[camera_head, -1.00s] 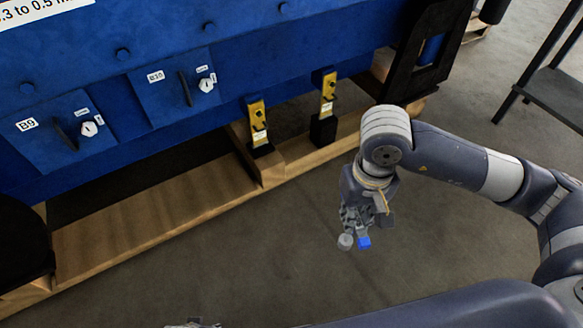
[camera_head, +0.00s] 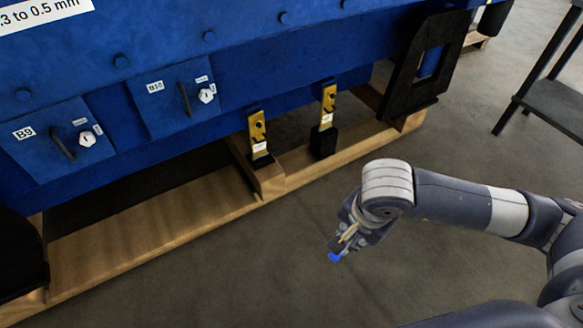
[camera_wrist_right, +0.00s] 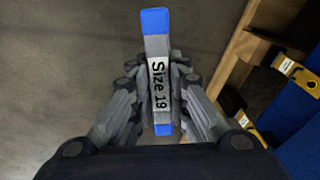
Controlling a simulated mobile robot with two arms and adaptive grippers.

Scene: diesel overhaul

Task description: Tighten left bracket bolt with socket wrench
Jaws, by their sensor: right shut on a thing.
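My right gripper (camera_head: 343,243) is low over the floor, in front of the engine and apart from the brackets. In the right wrist view my right gripper (camera_wrist_right: 161,95) is shut on the socket wrench (camera_wrist_right: 157,75), a grey bar with blue ends marked "Size 19". Its blue end (camera_head: 335,257) shows in the head view. The left yellow bracket (camera_head: 257,130), with dark bolts, hangs below the blue engine side. The right yellow bracket (camera_head: 327,105) is beside it. My left gripper is not in view.
The blue engine (camera_head: 230,65) with panels B9 (camera_head: 45,155) and B10 (camera_head: 170,110) rests on a wooden frame (camera_head: 160,225). A black table (camera_head: 555,95) stands at the right. The floor (camera_head: 260,265) before the frame is clear.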

